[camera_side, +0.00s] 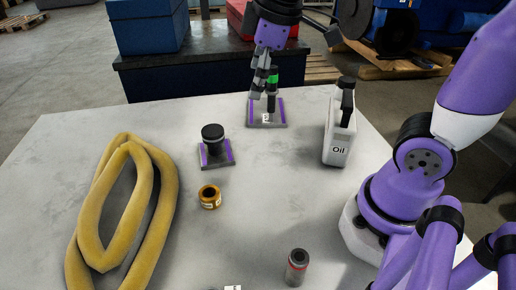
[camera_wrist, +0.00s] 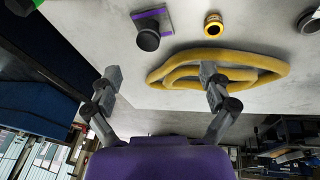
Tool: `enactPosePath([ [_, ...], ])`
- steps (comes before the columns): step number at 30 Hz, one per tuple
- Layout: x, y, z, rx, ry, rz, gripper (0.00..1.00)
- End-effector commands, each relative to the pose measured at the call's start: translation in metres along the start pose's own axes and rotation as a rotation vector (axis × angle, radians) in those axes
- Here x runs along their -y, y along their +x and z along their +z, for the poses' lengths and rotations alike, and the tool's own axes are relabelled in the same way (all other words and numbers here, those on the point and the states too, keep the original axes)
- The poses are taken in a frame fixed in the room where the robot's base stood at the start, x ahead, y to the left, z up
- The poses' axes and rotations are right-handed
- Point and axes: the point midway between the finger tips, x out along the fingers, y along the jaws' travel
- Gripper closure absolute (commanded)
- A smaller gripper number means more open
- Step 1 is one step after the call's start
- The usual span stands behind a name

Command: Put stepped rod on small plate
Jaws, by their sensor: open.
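The stepped rod (camera_side: 272,92), dark with a green band near its top, appears upright over the small plate (camera_side: 282,118). This grey plate has purple side strips and a white label, and the rod's lower end seems to rest on it. My gripper (camera_side: 257,92) is beside the rod, to its left, and partly overlaps it in the side view. In the wrist view my gripper (camera_wrist: 161,84) is open, with nothing between its fingers. A dark and green piece, probably the rod, shows at that view's upper left corner (camera_wrist: 20,5).
Another purple-edged plate (camera_side: 228,160) carries a black stepped cylinder (camera_side: 213,135). A white oil bottle (camera_side: 339,145) stands right of the small plate. A brass ring (camera_side: 209,197), a grey red-banded cylinder (camera_side: 297,267) and a yellow hose loop (camera_side: 165,190) lie nearer.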

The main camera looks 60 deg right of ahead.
Motion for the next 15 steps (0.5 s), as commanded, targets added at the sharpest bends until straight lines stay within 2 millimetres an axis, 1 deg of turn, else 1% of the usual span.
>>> enactPosePath([
  [1, 0.01, -0.003, 0.016, -0.037, 0.118, 0.022, 0.09],
  [3, 0.021, 0.0, 0.033, -0.083, 0.278, 0.042, 0.09],
  [6, 0.032, 0.006, 0.051, -0.135, 0.448, 0.054, 0.09],
  [10, 0.04, 0.012, 0.062, -0.17, 0.567, 0.057, 0.09],
  [15, 0.041, 0.014, 0.065, -0.176, 0.596, 0.056, 0.09],
])
